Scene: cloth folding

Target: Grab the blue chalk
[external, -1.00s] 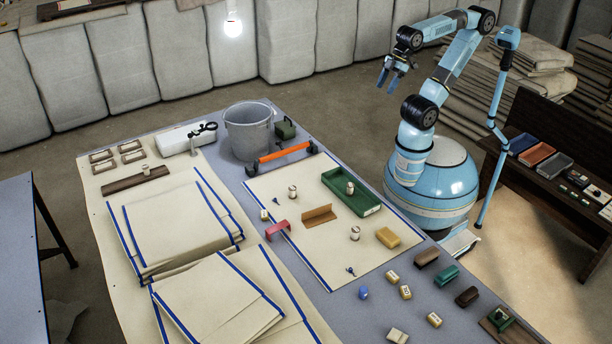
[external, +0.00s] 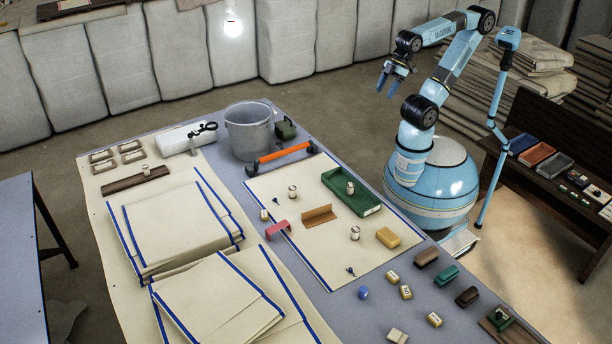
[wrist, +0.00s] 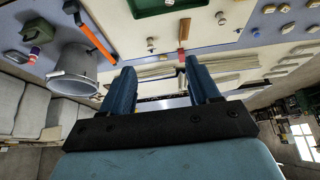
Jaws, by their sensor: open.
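A small blue piece (external: 363,292), which looks like the blue chalk, lies on the grey table surface near the front right, just past the edge of the cream cloth. My gripper (external: 391,84) is raised in the air beyond the far side of the table, well away from the blue piece. In the wrist view my gripper (wrist: 160,82) shows two blue fingers spread apart with nothing between them.
A bucket (external: 250,132) and an orange-handled bar (external: 283,154) stand near the far end of the table. Several small blocks surround the blue piece. Folded cloths (external: 175,230) fill the left.

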